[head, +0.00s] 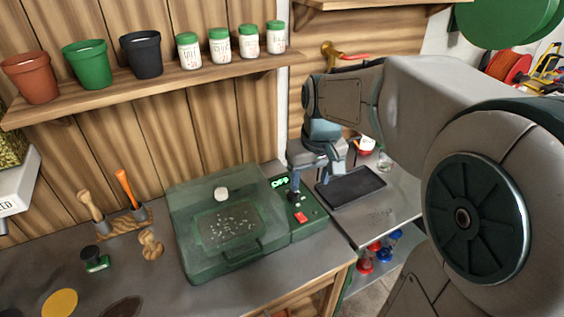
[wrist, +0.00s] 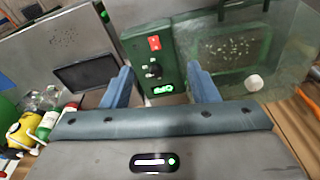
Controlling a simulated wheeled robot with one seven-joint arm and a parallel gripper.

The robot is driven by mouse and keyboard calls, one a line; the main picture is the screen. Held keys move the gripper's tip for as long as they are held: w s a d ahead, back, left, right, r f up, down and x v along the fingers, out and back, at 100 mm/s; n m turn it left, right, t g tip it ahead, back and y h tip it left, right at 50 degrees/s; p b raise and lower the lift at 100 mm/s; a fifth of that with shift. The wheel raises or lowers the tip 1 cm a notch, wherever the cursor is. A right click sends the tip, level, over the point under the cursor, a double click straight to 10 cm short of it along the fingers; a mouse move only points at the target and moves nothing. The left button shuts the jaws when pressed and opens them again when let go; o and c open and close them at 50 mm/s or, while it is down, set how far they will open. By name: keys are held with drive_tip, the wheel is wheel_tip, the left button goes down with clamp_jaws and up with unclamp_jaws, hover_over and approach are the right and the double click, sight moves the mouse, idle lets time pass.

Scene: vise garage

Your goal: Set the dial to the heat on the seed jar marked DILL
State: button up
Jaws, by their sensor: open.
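A green propagator box (head: 190,237) with a clear lid stands on the bench. Its right-hand control panel holds a small dark dial (head: 294,198), a lit green display (head: 280,183) that seems to read OFF, and a red switch (head: 300,217). In the wrist view the dial (wrist: 153,70) lies between my open fingers, apart from both. My gripper (head: 318,178) is empty, just behind and right of the panel in the head view. Several white seed jars (head: 220,46) with green lids stand on the shelf. Their handwritten labels are too small to read surely.
A black tray (head: 350,187) lies on the metal side table to the right. Wooden-handled tools (head: 122,190) and a small green stamp (head: 95,260) stand left of the box. The shelf (head: 150,90) also holds pots (head: 85,62). The front of the bench is mostly clear.

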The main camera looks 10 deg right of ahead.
drive_tip(key=n+g+p, duration=0.1)
drive_tip(key=n+g, duration=0.1)
hover_over(293, 196)
wheel_tip(293, 196, down, 5)
drive_tip(key=f+p, duration=0.1)
drive_tip(key=f, duration=0.8)
drive_tip(key=w+f+p, duration=0.1)
drive_tip(key=f, duration=0.3)
drive_tip(key=shift+d+f+p, duration=0.1)
drive_tip(key=shift+f+p, duration=0.2)
drive_tip(key=c, duration=1)
